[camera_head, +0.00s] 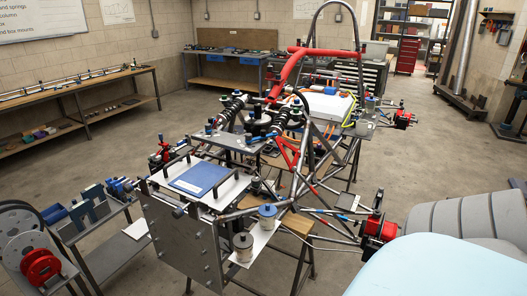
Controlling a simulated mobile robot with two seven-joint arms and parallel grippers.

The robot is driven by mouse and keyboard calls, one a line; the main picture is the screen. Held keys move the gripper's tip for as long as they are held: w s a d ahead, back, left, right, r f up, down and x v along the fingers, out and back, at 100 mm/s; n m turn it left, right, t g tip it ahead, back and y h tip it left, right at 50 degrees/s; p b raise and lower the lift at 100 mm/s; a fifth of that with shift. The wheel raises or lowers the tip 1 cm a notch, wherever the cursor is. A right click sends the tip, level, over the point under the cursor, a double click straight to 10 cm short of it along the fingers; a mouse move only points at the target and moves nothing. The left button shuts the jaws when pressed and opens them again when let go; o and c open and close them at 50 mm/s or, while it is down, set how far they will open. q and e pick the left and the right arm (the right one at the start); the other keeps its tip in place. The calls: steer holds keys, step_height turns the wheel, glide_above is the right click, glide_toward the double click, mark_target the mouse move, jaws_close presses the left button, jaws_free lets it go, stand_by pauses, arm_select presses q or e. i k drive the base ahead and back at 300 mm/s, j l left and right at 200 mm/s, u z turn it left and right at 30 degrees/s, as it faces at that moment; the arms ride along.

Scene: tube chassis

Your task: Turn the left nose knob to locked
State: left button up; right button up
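The tube chassis stands in the middle of the room, with its grey nose plate (185,245) facing me. A small dark round knob (178,212) shows near the top of the nose plate; its setting is too small to read. On the nose top lie a blue panel (199,178) and black handles. I cannot tell for certain which part is the left nose knob. Neither of my grippers is in view.
Reels with a red hub (40,267) and a low cart (112,255) stand at the left. Tyres (470,215) and a pale blue rounded surface (440,270) fill the lower right. A wooden stool (297,222) stands by the nose.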

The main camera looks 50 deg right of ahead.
mark_target(256, 181)
steer(key=z, duration=1.45)
